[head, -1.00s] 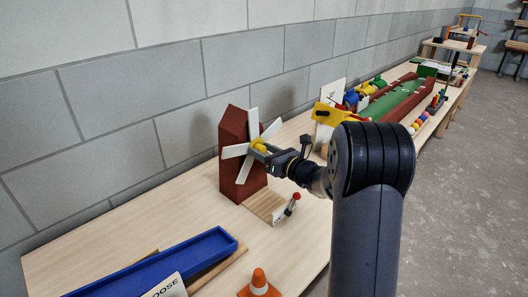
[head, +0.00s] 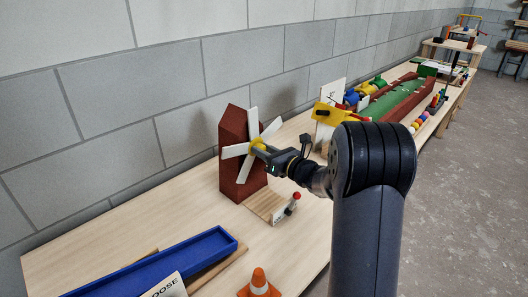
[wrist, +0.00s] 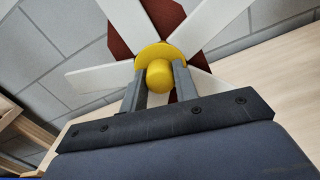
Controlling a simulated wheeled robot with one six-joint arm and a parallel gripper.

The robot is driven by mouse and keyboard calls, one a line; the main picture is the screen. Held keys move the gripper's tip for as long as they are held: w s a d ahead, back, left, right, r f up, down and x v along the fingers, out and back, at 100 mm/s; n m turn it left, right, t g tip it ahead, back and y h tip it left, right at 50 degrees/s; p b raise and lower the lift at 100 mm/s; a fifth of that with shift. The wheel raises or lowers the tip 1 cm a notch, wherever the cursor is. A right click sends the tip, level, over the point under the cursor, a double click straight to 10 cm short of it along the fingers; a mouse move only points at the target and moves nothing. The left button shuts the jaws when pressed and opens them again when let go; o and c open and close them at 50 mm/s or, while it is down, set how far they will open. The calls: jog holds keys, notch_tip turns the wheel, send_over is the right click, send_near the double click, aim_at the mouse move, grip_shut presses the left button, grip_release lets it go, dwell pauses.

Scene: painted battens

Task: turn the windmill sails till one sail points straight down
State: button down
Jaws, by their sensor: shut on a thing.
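The windmill is a red-brown tower (head: 231,175) on the bench with several white sails (head: 235,151) around a yellow hub (head: 257,144). In the head view one sail points up, one up and right, one left and one down, leaning left. My gripper (head: 262,149) reaches the hub from the right. In the wrist view the two grey fingers of my gripper (wrist: 160,82) are shut on the yellow hub knob (wrist: 159,76), one on each side. The fingers and palm hide the lower sails there.
A small wooden stand with a red-topped peg (head: 296,196) is just in front of the tower. A blue tray (head: 160,262) and an orange cone (head: 259,282) lie nearer. A yellow piece (head: 333,115) and green board (head: 395,97) stand to the right.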

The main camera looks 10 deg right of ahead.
jog(key=shift+f+b, duration=0.15)
jog(key=shift+b, duration=0.15)
jog(key=n+b, duration=0.6)
jog(key=b, duration=0.2)
jog(key=shift+n, duration=0.3)
jog(key=c, duration=1.1)
grip_release()
jog(key=p+v, duration=0.1)
jog(key=v, duration=1)
jog(key=shift+w+a, duration=0.1)
jog(key=shift+w, duration=0.05)
